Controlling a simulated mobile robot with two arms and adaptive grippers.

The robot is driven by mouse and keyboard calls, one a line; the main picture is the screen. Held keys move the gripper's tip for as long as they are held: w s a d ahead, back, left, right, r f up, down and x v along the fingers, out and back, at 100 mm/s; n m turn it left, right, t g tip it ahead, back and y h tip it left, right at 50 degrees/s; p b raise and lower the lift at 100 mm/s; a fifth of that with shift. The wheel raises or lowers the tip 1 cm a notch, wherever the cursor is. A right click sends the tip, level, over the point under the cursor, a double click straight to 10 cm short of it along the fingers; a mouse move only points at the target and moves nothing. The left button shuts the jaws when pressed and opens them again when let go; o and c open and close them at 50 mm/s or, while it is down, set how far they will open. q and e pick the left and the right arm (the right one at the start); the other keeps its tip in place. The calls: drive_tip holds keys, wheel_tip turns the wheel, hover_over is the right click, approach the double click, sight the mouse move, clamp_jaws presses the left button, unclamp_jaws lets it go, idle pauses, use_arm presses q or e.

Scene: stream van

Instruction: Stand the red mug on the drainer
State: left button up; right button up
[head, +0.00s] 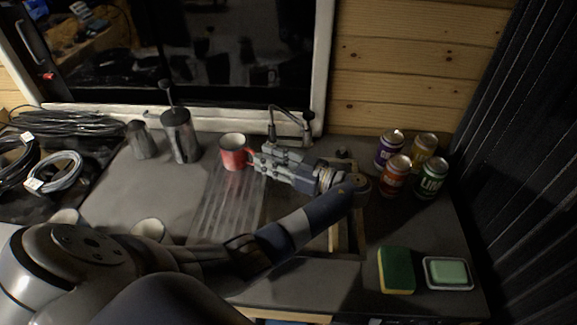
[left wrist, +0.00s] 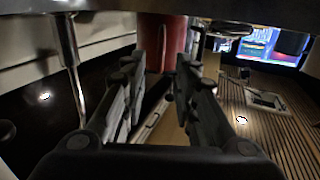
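The red mug (head: 232,154) is upright at the far end of the grooved drainer (head: 226,208); I cannot tell whether its base rests there or is just above. Its handle side faces right. My left gripper (head: 256,160) is at that side, level with the mug. In the left wrist view the red mug (left wrist: 164,38) shows just beyond the fingertips of my left gripper (left wrist: 160,68). My right gripper is not in view.
A dark pot (head: 181,136) and a grey cup (head: 141,140) stand left of the mug. The tap (head: 289,126) is behind my gripper. Several cans (head: 395,174), a sponge (head: 396,270) and a soap dish (head: 448,274) are on the right. Pale cups stand near my arm, front left.

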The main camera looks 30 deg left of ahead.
use_arm(q)
drive_tip(key=d+b, duration=0.2)
drive_tip(key=d, duration=0.5)
drive_tip(key=shift+w+d+r+b, duration=0.15)
drive_tip(key=shift+w+d+b, duration=0.15)
drive_tip(key=shift+w+d, duration=0.15)
drive_tip(key=shift+a, duration=0.1)
